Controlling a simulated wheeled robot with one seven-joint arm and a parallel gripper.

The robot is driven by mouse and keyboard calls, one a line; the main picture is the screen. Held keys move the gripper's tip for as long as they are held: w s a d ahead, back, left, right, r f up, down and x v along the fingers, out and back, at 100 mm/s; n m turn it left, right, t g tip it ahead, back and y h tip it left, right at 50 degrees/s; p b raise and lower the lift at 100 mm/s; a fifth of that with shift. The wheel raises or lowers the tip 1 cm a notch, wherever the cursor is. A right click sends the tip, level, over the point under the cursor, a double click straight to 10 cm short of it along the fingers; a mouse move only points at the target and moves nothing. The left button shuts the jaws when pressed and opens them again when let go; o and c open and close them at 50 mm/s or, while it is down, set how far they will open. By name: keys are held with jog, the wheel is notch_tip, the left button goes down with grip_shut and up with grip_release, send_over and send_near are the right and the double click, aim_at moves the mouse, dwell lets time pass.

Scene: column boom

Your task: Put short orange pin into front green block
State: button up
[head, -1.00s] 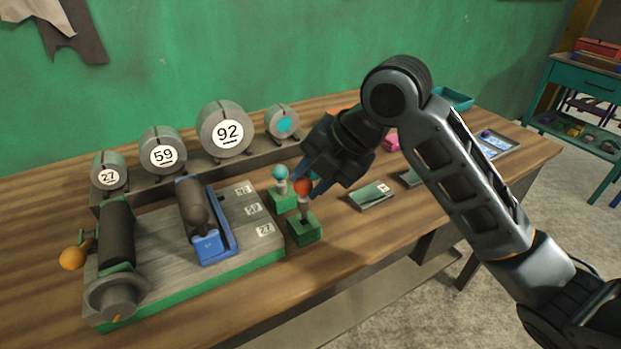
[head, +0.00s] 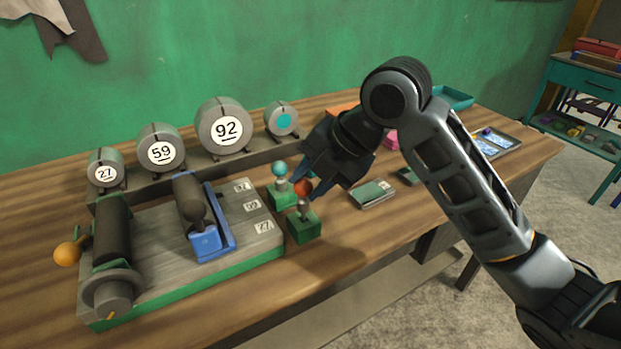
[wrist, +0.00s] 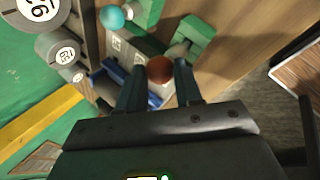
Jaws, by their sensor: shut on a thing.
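The short orange pin (head: 303,187) has an orange ball top and a grey shaft. It stands upright at the front green block (head: 304,228), its shaft meeting the block's top; how deep it sits I cannot tell. My gripper (head: 302,178) is shut on the ball from behind and right. In the wrist view the orange ball (wrist: 160,69) sits between my two fingertips (wrist: 158,72), and the front green block (wrist: 190,38) is beyond it. A second pin with a teal ball (head: 279,169) stands in the rear green block (head: 281,193).
Left is a grey board (head: 150,262) with a blue clamp (head: 207,241) and a dark roller (head: 113,229). Numbered drums (head: 224,128) stand behind. A small green-grey box (head: 373,193) lies to the right. The table front beside the block is clear.

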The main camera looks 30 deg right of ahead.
jog(key=shift+f+b, duration=0.95)
jog(key=shift+f, duration=0.05)
dwell(0.3)
jog(key=o, duration=1.1)
jog(key=shift+v, duration=3.95)
